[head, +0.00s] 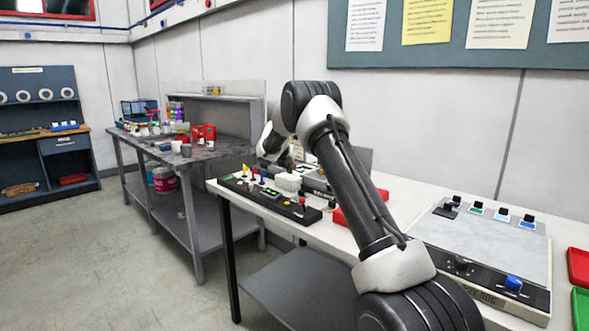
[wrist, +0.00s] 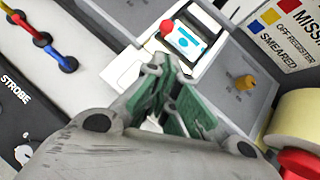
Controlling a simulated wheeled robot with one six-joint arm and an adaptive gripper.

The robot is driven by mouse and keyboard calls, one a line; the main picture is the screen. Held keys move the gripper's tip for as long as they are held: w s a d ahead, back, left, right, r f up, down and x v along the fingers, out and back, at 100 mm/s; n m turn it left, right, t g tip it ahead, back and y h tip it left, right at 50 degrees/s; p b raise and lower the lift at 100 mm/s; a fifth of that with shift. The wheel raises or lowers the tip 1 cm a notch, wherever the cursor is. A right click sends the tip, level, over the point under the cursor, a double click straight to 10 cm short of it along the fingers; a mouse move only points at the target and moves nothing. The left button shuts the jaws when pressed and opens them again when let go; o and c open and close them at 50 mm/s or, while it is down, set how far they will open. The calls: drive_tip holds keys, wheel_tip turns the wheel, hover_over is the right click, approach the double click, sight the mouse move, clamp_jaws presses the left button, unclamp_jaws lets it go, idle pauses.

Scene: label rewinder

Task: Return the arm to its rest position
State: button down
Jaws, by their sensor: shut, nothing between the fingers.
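My gripper (wrist: 166,62) shows in the wrist view with its green-padded fingers shut and nothing between them. Its tips are over or near a small white panel with a blue-and-white screen (wrist: 187,40) and a red button (wrist: 167,27); I cannot tell whether they touch it. In the head view my arm (head: 350,185) rises from the lower right, bends at the top, and its far end comes down behind the front table's controls. The fingers themselves are hidden there.
A control strip (head: 268,197) with coloured levers lies along the white table's (head: 408,195) left end. A grey-topped unit (head: 485,245) with switches is at right. The floor (head: 110,260) at left is clear.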

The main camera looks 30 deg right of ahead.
drive_tip(key=v, duration=1)
drive_tip(key=s+f+m+g, duration=0.1)
drive_tip(key=s+f+m, duration=0.1)
drive_tip(key=s+m, duration=0.2)
drive_tip(key=s+f+m+g, duration=0.2)
drive_tip(key=s+m, duration=0.3)
drive_tip(key=s+f+m+g+y, duration=0.1)
drive_tip(key=s+f+m, duration=0.1)
drive_tip(key=s+m, duration=0.2)
drive_tip(key=shift+s+d, duration=0.3)
drive_tip(key=shift+s, duration=0.55)
drive_tip(key=s+a+r+m+y, duration=0.1)
drive_tip(key=s+a+r+m, duration=0.2)
drive_tip(key=s, duration=1.1)
drive_tip(key=s+a+r+m+t+y, duration=0.1)
drive_tip(key=s+m, duration=0.5)
drive_tip(key=s, duration=0.8)
drive_tip(key=s+a+r+m+y, duration=0.3)
drive_tip(key=s+a+r+m, duration=0.2)
drive_tip(key=s, duration=0.9)
drive_tip(key=shift+s+a+r+t, duration=0.3)
drive_tip(key=shift+a+r, duration=0.1)
drive_tip(key=shift+r, duration=0.4)
